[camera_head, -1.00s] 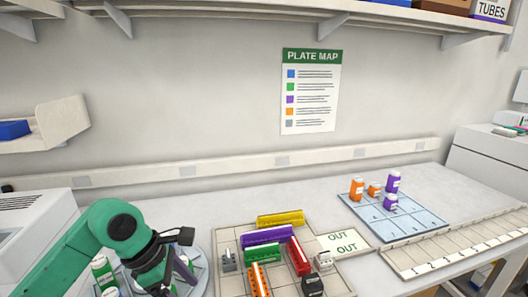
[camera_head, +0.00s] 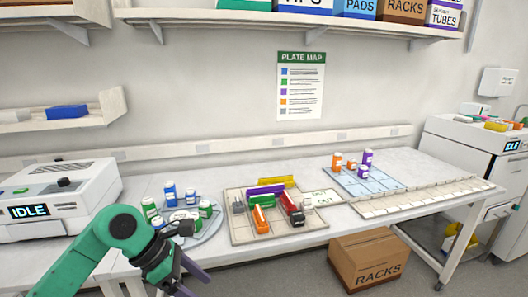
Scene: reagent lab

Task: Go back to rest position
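My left arm comes in from the lower left, green with dark joints. Its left gripper (camera_head: 188,282) hangs in front of the bench's front edge, low in the view. Its two dark fingers are spread apart with nothing visible between them. My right gripper is not in view. The bench top (camera_head: 300,240) lies behind the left gripper, which is clear of the bottles and racks on it.
A round tray (camera_head: 213,233) holds several green-and-white and blue bottles. Coloured racks stand on a beige board (camera_head: 240,238). A blue grid mat (camera_head: 385,187) carries orange and purple bottles. A white machine (camera_head: 70,185) reads IDLE. A RACKS box (camera_head: 350,270) sits below the bench.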

